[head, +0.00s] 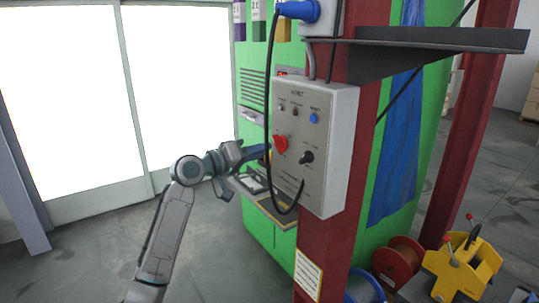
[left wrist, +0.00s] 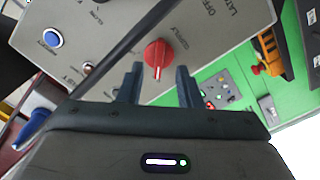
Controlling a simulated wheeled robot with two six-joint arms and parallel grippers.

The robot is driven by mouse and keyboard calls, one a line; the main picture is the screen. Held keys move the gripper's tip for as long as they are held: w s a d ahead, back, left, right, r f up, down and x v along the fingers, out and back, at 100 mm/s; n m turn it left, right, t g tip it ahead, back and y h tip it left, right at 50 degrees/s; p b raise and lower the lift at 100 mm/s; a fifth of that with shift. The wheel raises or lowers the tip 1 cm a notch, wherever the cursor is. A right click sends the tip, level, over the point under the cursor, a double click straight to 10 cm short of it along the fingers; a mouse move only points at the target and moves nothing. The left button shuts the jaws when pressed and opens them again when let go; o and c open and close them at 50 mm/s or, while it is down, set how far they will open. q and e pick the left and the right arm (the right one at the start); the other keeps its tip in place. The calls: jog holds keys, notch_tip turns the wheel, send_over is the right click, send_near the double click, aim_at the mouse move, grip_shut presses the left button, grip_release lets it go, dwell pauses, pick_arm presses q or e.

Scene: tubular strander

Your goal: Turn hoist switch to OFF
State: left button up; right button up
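The grey hoist control box (head: 316,150) is mounted on a dark red post. Its red rotary switch (head: 280,144) is at the box's left side; in the left wrist view this red knob (left wrist: 158,54) has a pale pointer mark and lettering that seems to read "SUPPLY", "OFF" and "LATCH". My left gripper (head: 262,152) is just left of the knob. In the left wrist view its two fingers (left wrist: 160,72) are apart, with the knob between and just beyond their tips. I see no clear contact. My right gripper is not in view.
A black cable (head: 268,90) hangs from a blue plug (head: 300,10) in front of the box, close to the knob and fingers. A black knob (head: 307,157) and blue button (head: 314,118) share the panel. A grey shelf (head: 440,40) juts out above.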

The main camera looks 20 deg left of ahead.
pick_arm(q)
jog(key=b+v, duration=0.2)
jog(key=v, duration=0.4)
jog(key=shift+s+a, duration=0.15)
jog(key=shift+s, duration=0.1)
